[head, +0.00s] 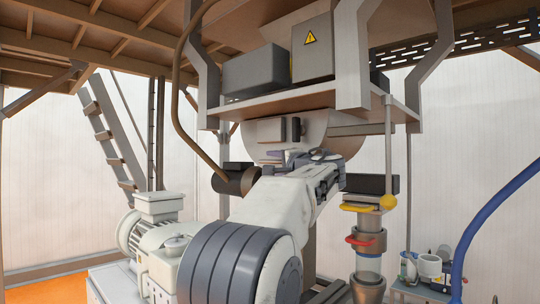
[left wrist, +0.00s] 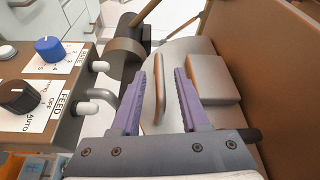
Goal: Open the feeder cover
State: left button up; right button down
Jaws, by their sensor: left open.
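The feeder cover (head: 345,135) appears to be the pale rounded body under the platform in the head view. In the left wrist view its pale surface (left wrist: 185,52) carries a slim upright bar handle (left wrist: 160,92). My left gripper (left wrist: 161,76) is open, with one purple finger on each side of the handle and visible gaps to both. Whether the handle is at fingertip depth is hard to tell. In the head view my left gripper (head: 275,156) is just below the cover, and my white arm hides part of the area. My right gripper does not show.
A control panel (left wrist: 50,85) with blue and black knobs is left of the gripper in the wrist view. A box (left wrist: 212,80) juts out close to the right finger. A brown panel (left wrist: 270,60) borders the right. A hanging dark cylinder (head: 236,180) is beside my arm.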

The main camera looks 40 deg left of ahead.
pick_arm(q)
jog(key=shift+p+x, duration=0.4)
jog(key=shift+x, duration=1)
grip_shut()
jog(key=shift+f, duration=0.1)
